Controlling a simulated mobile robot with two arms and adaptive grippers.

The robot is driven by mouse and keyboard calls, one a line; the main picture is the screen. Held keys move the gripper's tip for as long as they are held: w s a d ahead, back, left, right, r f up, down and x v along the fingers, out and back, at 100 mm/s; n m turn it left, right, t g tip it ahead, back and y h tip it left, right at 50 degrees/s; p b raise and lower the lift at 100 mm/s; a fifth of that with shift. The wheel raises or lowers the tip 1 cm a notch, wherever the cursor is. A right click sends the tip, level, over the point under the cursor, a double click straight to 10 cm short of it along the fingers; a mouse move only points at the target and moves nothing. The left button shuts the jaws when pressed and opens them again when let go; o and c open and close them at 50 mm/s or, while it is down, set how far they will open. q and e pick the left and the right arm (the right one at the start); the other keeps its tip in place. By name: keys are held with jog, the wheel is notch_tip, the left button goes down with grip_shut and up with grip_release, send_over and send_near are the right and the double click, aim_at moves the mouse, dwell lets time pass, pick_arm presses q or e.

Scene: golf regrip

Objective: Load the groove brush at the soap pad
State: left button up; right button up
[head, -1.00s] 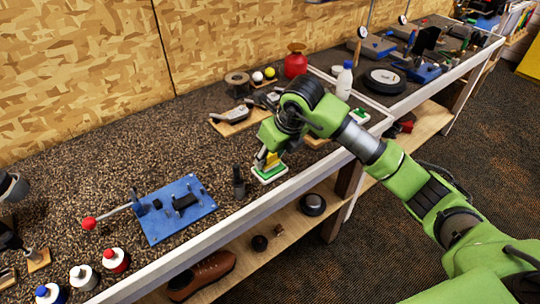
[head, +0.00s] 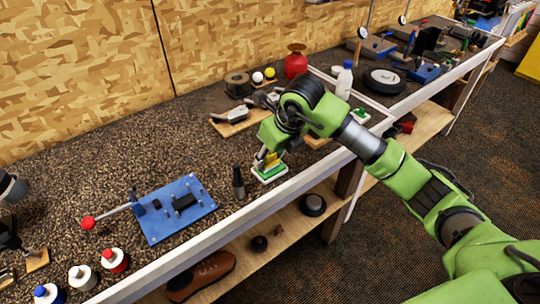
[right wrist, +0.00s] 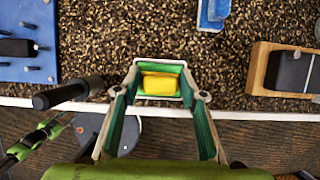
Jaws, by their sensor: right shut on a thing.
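My right gripper (head: 266,160) points down at the front edge of the bench, shut on a yellow block (right wrist: 158,84) that looks like the groove brush. Its bristles are hidden beneath it. The soap pad (head: 270,174), a small white tray with a green surface, lies directly under the gripper. In the right wrist view the pad's white rim (right wrist: 160,62) frames the yellow block between the two fingers. I cannot tell whether the brush touches the pad.
A dark upright bottle-like thing (head: 238,183) stands close left of the pad. A blue plate fixture (head: 178,210) with a red-knobbed lever is farther left. A wooden block with a dark item (head: 236,119) lies behind. Another small green-and-white tray (head: 361,116) is to the right.

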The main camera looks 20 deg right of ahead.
jog(key=shift+s+f, duration=0.1)
jog(key=shift+r+p, duration=0.55)
jog(key=shift+r, duration=0.3)
jog(key=shift+r+p, duration=1.3)
jog(key=shift+r, duration=1.4)
